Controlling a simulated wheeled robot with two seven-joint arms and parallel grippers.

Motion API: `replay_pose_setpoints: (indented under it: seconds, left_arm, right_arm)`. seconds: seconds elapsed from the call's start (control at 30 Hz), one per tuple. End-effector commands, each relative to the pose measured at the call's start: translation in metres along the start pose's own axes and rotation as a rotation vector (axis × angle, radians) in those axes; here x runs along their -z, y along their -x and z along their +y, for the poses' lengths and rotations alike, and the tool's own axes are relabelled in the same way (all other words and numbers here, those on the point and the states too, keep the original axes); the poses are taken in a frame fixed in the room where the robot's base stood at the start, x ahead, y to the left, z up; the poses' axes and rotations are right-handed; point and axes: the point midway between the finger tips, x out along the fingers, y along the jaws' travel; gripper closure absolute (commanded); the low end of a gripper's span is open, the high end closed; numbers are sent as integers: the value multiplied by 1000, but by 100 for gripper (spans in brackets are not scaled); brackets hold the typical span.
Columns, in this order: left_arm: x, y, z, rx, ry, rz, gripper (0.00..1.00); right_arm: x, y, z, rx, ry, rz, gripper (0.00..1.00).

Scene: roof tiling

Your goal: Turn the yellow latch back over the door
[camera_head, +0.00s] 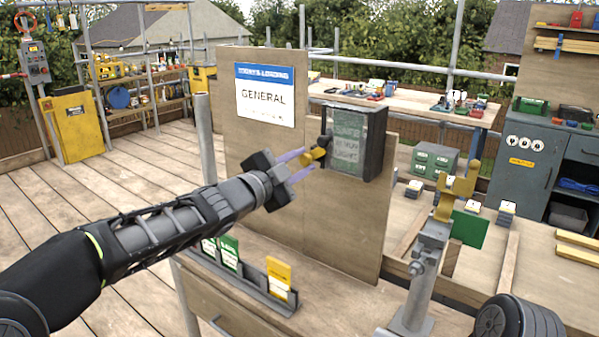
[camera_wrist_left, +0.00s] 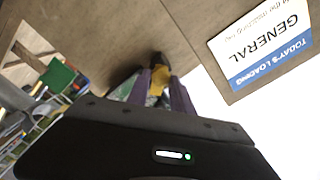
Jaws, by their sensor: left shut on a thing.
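The yellow latch (camera_head: 312,156) sits at the left edge of the dark box's door (camera_head: 347,143), which is mounted on the wooden board. The door looks closed, with a greenish panel with lettering. My left gripper (camera_head: 306,161) has its purple fingers shut on the latch. In the left wrist view the yellow latch (camera_wrist_left: 158,82) shows between the two fingers (camera_wrist_left: 158,90), with a dark part of the box behind it. The latch's exact angle is partly hidden by the fingers.
A white "GENERAL" sign (camera_head: 265,97) is on the board (camera_head: 340,220) left of the box. A rack with green and yellow cards (camera_head: 279,275) stands below. A workbench (camera_head: 400,97) is behind.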

Motion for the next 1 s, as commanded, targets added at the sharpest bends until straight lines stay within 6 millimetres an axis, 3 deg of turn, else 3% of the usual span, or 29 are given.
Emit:
replay_pose_setpoints:
  seconds: [0.6, 1.0]
  left_arm:
    - [-2, 0, 4, -1, -543, 0, 100]
    - [-2, 0, 4, -2, -681, 0, 100]
  right_arm:
    - [0, -32, 12, 0, 1, 0, 100]
    - [0, -36, 14, 0, 1, 0, 100]
